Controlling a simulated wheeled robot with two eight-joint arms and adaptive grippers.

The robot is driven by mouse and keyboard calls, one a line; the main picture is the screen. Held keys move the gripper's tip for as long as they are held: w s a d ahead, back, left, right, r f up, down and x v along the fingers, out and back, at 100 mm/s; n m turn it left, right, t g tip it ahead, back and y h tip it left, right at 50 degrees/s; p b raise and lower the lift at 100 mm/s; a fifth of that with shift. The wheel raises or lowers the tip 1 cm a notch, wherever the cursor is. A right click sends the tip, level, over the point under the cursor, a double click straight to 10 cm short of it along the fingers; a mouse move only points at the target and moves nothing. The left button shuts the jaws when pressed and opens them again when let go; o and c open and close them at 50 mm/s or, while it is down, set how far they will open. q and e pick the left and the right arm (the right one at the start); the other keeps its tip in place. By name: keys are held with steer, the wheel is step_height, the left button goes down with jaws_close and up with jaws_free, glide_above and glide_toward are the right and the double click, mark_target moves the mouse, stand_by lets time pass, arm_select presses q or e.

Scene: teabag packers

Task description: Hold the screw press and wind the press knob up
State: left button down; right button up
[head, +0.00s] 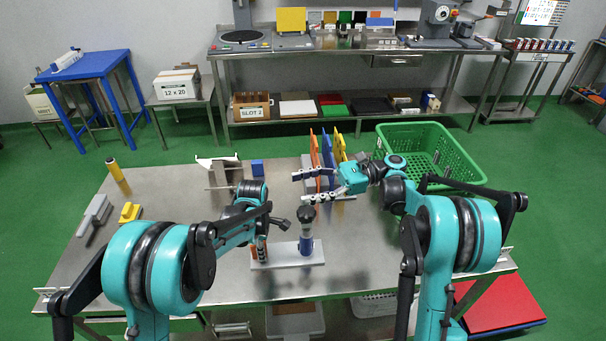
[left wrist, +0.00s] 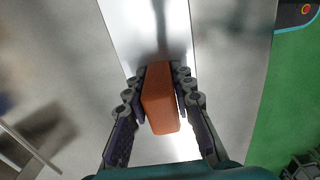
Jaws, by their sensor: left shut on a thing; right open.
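The screw press has a pale base plate (head: 287,262) lying on the steel table. A dark blue post (head: 306,246) stands upright at its right end, topped by a black knob (head: 305,212). An orange block (left wrist: 158,98) stands at its left end. My left gripper (head: 261,250) is shut on this orange block, one finger on each side. In the left wrist view the gripper (left wrist: 153,100) has the block between its fingers. My right gripper (head: 300,187) is open and empty, its fingers pointing left, behind and above the knob and apart from it.
Orange, blue and yellow upright boards (head: 327,150) stand behind my right gripper. A green crate (head: 465,170) is at the back right.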

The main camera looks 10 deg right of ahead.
arm_select(q)
steer(key=c, duration=1.2)
jaws_free()
